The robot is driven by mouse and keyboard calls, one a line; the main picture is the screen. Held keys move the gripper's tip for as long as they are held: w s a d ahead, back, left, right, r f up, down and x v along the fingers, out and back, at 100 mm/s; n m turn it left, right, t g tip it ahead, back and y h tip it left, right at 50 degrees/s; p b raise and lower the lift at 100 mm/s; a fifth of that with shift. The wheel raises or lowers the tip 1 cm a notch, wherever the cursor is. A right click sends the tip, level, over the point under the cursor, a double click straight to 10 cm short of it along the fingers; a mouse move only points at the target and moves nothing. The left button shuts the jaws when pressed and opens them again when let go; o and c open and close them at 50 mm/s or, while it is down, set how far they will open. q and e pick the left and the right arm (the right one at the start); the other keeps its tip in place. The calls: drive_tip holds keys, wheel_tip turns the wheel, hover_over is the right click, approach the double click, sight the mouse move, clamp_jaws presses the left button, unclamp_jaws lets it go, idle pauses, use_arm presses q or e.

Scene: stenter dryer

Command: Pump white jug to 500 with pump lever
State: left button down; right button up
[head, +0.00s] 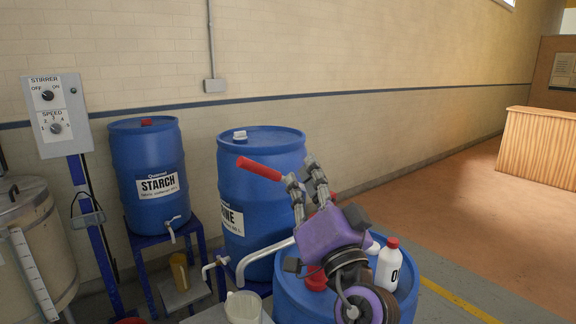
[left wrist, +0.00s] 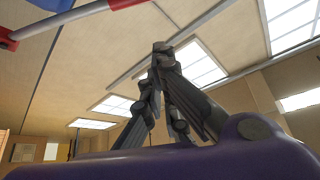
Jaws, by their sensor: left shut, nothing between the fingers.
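The pump lever shows its red handle (head: 258,167) sloping down to the right, just left of my left gripper's fingertips. In the left wrist view the lever (left wrist: 62,20) crosses the upper left corner, clear of the fingers. My left gripper (head: 303,172) is purple with grey fingers, shut and empty, above the front blue drum (head: 292,299). Its fingertips also meet in the left wrist view (left wrist: 161,47). The white jug (head: 243,307) stands below the curved pale spout (head: 262,254) at the bottom edge. Its scale and fill level are unreadable. My right gripper is out of view.
A white bottle with a red cap (head: 388,267) stands on the front drum. The STARCH drum (head: 147,160) and another labelled blue drum (head: 262,165) stand behind on blue stands. A stirrer box (head: 57,115) and steel vat (head: 32,245) are left. Floor on the right is open.

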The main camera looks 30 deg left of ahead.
use_arm(q)
drive_tip(key=r+p+x, duration=0.1)
drive_tip(key=p+x, duration=0.3)
drive_tip(key=x, duration=0.6)
drive_tip(key=f, duration=0.1)
drive_tip(key=s+a+f, duration=0.1)
drive_tip(key=f, duration=0.1)
drive_tip(key=s+f, duration=0.1)
drive_tip(key=shift+a+f, duration=0.15)
drive_tip(key=shift+f, duration=0.15)
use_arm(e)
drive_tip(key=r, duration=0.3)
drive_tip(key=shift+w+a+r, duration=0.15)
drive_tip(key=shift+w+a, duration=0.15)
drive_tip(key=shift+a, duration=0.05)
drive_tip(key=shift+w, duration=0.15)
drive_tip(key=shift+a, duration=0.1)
